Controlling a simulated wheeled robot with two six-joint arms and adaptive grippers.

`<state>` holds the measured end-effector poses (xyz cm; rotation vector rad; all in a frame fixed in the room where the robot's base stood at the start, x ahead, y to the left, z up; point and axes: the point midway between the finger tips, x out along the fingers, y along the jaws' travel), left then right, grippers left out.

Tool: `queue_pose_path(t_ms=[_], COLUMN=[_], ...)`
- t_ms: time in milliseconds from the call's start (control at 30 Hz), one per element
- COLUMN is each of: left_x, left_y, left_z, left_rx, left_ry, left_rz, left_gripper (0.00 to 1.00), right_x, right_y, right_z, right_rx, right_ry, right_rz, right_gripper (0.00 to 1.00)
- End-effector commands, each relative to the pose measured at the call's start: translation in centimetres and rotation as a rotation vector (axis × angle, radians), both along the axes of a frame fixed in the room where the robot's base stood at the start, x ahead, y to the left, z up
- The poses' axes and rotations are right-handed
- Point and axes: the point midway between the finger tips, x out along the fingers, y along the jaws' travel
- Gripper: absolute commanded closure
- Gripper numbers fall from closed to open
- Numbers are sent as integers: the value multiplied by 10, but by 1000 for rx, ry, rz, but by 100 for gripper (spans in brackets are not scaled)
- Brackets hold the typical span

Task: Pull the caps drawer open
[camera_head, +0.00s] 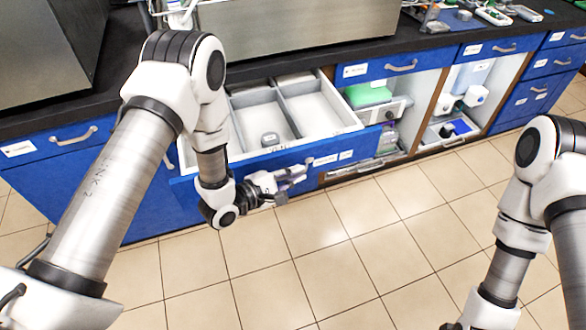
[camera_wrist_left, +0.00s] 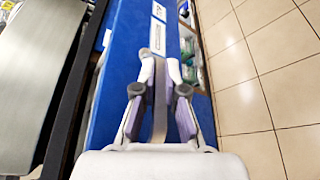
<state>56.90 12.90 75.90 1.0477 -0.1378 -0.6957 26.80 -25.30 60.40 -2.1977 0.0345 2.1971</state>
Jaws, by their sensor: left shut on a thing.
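The caps drawer (camera_head: 345,143) stands open, pulled out from under the black counter. It has a blue front and a white, divided inside. A small grey item (camera_head: 270,139) lies in one compartment. My left gripper (camera_head: 298,174) is at the outer side of the drawer front, shut on its handle. In the left wrist view the fingers of my left gripper (camera_wrist_left: 161,75) lie on either side of the grey handle bar (camera_wrist_left: 160,105). The head view hides most of the handle behind the gripper. Of my right arm only links show; its gripper is out of frame.
Closed blue drawers (camera_head: 392,67) flank the open one. Open shelves (camera_head: 380,110) to its right hold a green box and bottles. A large steel unit (camera_head: 300,22) stands on the counter (camera_head: 440,42). The tiled floor (camera_head: 350,240) in front is clear.

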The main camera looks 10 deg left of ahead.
Motion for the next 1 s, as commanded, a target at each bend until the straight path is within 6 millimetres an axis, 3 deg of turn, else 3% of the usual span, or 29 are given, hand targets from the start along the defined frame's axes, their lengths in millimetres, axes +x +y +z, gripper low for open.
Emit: queue_pose_path(t_ms=[467,500,833,1000], left_x=[-1,-1,-3,-22], left_y=[-1,-1,1,16], left_z=[1,1,1,6], left_rx=[-1,-1,-1,-4], left_ry=[-1,-1,-1,3], left_rz=[1,1,2,6], left_gripper=[100,79,79,79], right_x=[0,0,0,0], right_y=[0,0,0,0], right_z=[1,1,1,1], right_rx=[0,0,0,0], right_ry=[0,0,0,0], right_rz=[0,0,0,0], right_gripper=[60,60,60,60])
